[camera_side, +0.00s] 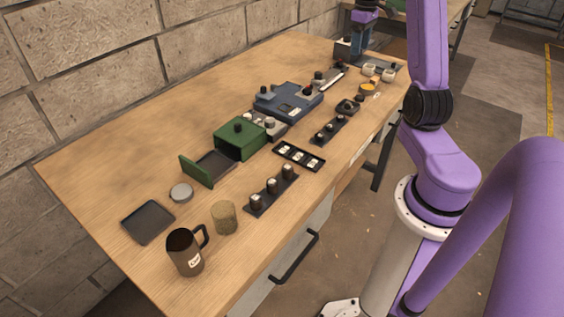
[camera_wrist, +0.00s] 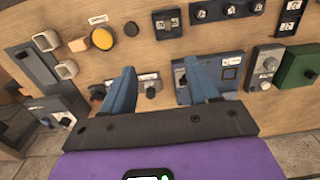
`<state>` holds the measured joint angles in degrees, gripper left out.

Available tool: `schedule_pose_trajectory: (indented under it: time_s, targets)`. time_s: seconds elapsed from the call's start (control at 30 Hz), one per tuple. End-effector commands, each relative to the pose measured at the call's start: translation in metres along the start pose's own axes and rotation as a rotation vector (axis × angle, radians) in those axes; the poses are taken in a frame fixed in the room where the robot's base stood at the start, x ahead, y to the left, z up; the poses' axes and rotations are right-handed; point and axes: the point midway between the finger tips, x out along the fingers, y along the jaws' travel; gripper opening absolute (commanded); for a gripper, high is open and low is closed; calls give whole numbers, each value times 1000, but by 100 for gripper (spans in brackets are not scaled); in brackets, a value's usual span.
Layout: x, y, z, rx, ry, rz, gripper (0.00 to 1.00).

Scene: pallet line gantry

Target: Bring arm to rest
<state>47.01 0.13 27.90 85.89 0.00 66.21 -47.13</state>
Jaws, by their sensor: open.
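My gripper (camera_side: 358,38) is at the far end of the wooden workbench (camera_side: 120,118) in the side view, small and partly hidden among the fixtures there. In the wrist view my gripper (camera_wrist: 160,75) shows two blue fingers spread wide apart with nothing held between them. Between and beyond the fingers are a pale plate with dark knobs and a blue-grey panel (camera_wrist: 230,74). Whether the fingertips touch anything on the bench cannot be told.
A blue-grey box (camera_side: 288,100) and a green box (camera_side: 240,137) with its drawer pulled out stand mid-bench. A dark mug (camera_side: 187,255), a cork cylinder (camera_side: 224,217) and a black tray (camera_side: 148,222) are at the near end. A yellow round piece (camera_wrist: 130,28) lies beyond my fingers.

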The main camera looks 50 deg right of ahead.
Motion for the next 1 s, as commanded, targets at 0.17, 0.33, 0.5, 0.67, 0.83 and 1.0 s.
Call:
schedule_pose_trajectory:
  time_s: [0.17,0.33,0.5,0.67,0.83,1.0]
  targets:
    - [-4,0,0,0,0,0,60]
    - [-4,-2,-2,-4,0,0,60]
    - [-8,-38,-22,-64,2,1,60]
    - [-13,-111,-47,-174,4,3,60]
    - [-17,-192,-56,-294,8,4,60]
    - [-19,-268,-45,-414,12,3,60]
